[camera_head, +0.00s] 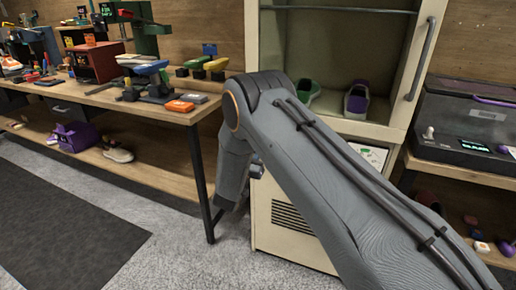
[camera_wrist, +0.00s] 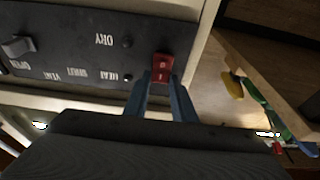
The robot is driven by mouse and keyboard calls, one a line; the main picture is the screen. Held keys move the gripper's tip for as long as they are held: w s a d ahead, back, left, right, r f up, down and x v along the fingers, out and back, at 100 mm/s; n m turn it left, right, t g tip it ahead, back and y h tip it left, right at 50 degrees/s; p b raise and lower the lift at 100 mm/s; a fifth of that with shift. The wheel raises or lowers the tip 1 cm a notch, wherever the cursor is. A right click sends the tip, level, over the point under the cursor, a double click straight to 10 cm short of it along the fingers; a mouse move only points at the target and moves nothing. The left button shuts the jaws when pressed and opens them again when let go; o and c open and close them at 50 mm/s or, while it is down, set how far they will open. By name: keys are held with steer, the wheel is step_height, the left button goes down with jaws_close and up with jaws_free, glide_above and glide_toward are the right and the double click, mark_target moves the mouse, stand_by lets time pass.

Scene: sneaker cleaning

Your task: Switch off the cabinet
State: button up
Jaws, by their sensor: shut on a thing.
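The cream cabinet (camera_head: 283,222) stands upright in the head view, with a glass-fronted upper part and a vent grille low on its front. In the wrist view a dark control panel (camera_wrist: 60,62) fills the upper left, its labels upside down. A red rocker switch (camera_wrist: 163,62) sits at the panel's right end. My gripper (camera_wrist: 162,82) is at this switch, one finger on each side, shut on it. In the head view my arm hides the fingertips and the dark panel.
A shoe (camera_head: 357,100) with a purple inside stands in the cabinet beside a green-lined one. A cluttered workbench (camera_head: 110,97) is close on the left. A dark box (camera_head: 465,125) stands on a shelf at the right. The grey floor at front left is clear apart from a dark mat (camera_head: 60,235).

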steer(key=shift+f+t+h+b, duration=0.25)
steer(key=shift+t+h+b, duration=0.05)
steer(key=shift+t+b, duration=0.6)
steer(key=o, duration=1.1)
steer(key=shift+c, duration=0.2)
steer(key=shift+s, duration=0.15)
steer(key=v, duration=0.7)
steer(key=shift+s+a, duration=0.15)
steer(key=shift+s, duration=0.15)
steer(key=shift+f, duration=0.1)
